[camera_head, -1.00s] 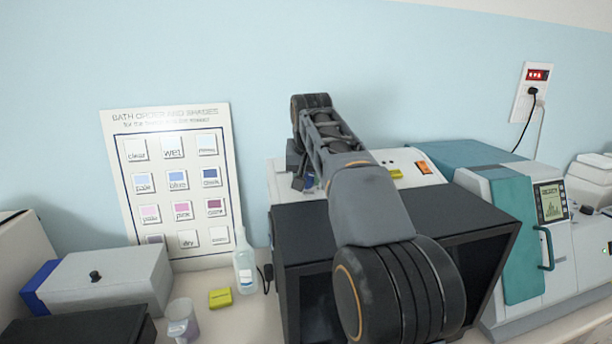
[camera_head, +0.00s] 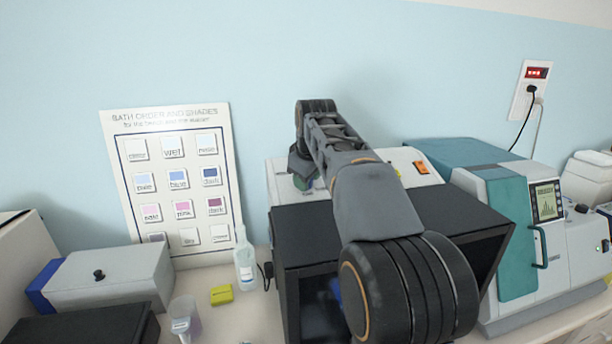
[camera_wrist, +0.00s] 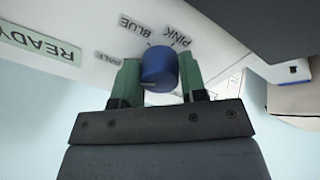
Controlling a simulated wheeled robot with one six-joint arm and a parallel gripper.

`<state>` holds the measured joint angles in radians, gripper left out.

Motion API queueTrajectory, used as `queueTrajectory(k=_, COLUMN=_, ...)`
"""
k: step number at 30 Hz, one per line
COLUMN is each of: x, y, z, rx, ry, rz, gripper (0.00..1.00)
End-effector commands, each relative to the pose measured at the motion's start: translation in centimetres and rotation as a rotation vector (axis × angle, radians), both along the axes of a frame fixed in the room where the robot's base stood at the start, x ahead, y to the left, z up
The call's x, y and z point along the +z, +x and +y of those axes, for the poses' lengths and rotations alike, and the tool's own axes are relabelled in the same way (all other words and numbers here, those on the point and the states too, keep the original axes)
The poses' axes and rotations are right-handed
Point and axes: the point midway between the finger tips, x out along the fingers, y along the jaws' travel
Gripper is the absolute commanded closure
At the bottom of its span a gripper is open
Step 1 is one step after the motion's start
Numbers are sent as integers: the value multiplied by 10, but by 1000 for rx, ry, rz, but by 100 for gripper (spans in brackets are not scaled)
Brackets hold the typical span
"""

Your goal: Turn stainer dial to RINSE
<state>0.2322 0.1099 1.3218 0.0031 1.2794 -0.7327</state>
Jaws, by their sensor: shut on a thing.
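The blue stainer dial (camera_wrist: 158,68) sits on a pale panel in the wrist view, between my green fingers. My gripper (camera_wrist: 160,75) is shut on it, one finger on each side. The words PALE, BLUE and PINK are printed around the dial, upside down in this view. No RINSE label is readable. A faint light mark shows on the dial's lower left edge; I cannot tell for sure which way the pointer faces. In the head view my arm reaches over the stainer's white top (camera_head: 405,160) and hides the dial.
A green READY sign (camera_wrist: 40,48) is on the panel. A black box-like front (camera_head: 440,215) is under my arm. A teal and grey machine (camera_head: 515,230) stands right. A squeeze bottle (camera_head: 244,265), yellow block (camera_head: 222,295), beaker (camera_head: 185,318) and wall chart (camera_head: 165,190) are left.

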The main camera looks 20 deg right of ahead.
Motion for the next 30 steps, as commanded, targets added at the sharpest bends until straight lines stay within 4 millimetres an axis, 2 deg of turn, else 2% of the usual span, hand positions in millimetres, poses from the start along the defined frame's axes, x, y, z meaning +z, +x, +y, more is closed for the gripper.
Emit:
queueTrajectory(k=21, x=3, y=1, z=-2, rx=627, ry=-245, rz=42, gripper=85)
queueTrajectory(k=30, x=3, y=2, z=-2, rx=837, ry=-328, rz=60, gripper=85)
